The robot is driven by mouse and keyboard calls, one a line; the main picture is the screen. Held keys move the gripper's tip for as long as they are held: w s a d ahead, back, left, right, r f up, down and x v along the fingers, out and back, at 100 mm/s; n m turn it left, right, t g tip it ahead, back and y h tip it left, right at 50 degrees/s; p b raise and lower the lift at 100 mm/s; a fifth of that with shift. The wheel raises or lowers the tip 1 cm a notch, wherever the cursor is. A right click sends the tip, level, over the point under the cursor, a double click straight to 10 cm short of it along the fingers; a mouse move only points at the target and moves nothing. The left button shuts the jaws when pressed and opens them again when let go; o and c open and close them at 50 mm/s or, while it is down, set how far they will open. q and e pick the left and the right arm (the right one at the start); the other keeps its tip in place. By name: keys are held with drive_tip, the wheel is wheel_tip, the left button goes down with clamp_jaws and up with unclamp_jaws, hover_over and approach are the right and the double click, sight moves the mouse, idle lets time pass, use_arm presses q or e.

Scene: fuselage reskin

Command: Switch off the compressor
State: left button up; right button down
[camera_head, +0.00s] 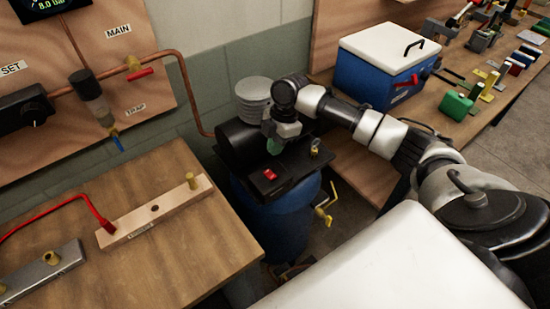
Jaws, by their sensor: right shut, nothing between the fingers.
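The compressor has a blue tank (262,212), a black top and a ribbed grey cylinder (254,97). It stands on the floor between the two benches. A red switch (270,174) sits on the black panel on its top. My right arm reaches in from the right, and its gripper (273,146) is over the compressor's top, just behind the red switch in the picture. The gripper is shut and empty; I cannot tell whether it touches the panel. My left gripper is out of view.
A wooden bench (190,250) at left carries a drilled wooden bar (155,212) and a red hose (45,215). A board with copper pipe (188,85) and valves hangs above. A blue box with a white lid (388,48) stands on the right bench among tools.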

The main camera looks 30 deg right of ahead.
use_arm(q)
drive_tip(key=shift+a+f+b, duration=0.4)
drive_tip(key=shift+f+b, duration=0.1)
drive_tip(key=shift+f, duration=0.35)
use_arm(e)
drive_tip(key=shift+a+v, duration=0.2)
drive_tip(key=shift+v, duration=2.75)
drive_tip(key=shift+w+a, duration=0.1)
drive_tip(key=shift+w, duration=0.1)
